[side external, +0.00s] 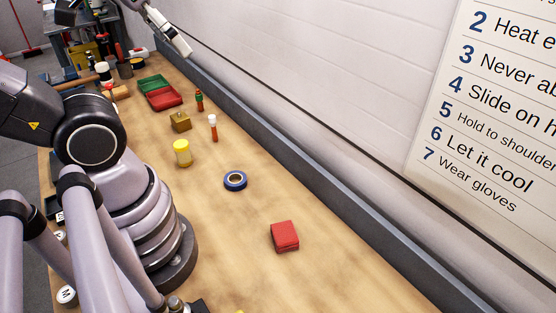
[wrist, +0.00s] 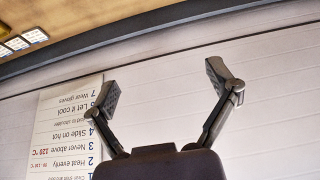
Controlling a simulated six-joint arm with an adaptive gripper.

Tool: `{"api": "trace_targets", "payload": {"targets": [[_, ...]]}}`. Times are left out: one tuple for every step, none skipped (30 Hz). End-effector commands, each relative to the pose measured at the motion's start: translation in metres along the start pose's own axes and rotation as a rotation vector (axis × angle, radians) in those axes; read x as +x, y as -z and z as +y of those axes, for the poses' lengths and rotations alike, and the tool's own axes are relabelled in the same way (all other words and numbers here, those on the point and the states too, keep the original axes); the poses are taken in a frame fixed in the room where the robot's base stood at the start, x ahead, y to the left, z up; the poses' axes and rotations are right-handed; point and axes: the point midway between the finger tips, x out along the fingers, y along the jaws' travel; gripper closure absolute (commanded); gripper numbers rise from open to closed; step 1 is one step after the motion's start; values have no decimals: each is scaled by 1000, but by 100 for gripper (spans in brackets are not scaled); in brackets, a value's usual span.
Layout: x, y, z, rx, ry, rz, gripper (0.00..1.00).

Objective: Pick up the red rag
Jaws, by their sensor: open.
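The red rag (side external: 285,236) is a small folded square lying flat on the wooden bench, toward the lower middle of the side view. It stands apart from other things and nothing covers it. My gripper (wrist: 168,88) shows in the wrist view with its two fingers spread wide and nothing between them. Behind the fingers is the white wall. In the side view, a light-coloured arm end at the top, beside the wall, is far from the rag. The rag is not in the wrist view.
A blue tape roll (side external: 235,180), a yellow-lidded jar (side external: 182,153), a brass block (side external: 181,122), small bottles (side external: 213,128) and red and green trays (side external: 164,99) stand farther up the bench. A grey ledge (side external: 330,198) runs along the wall. Bench around the rag is clear.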

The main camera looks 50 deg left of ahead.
Motion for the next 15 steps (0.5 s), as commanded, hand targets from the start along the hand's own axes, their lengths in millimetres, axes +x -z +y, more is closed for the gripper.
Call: {"api": "trace_targets", "payload": {"targets": [[0, 0, 0, 0, 0, 0, 13], [0, 0, 0, 0, 0, 0, 13], [0, 0, 0, 0, 0, 0, 13], [0, 0, 0, 0, 0, 0, 13], [0, 0, 0, -1, 0, -1, 13], [1, 1, 0, -3, -1, -7, 13], [2, 2, 0, -8, -4, -15, 13], [4, 3, 1, -15, -7, -29, 13], [7, 6, 2, -28, -13, -54, 13], [10, 9, 3, -42, -20, -80, 13], [15, 12, 4, -58, -28, -111, 13], [22, 16, 6, -85, -42, -158, 13], [28, 20, 7, -108, -52, -197, 13], [35, 25, 8, -135, -64, -238, 13], [45, 30, 10, -171, -82, -297, 13]]}}
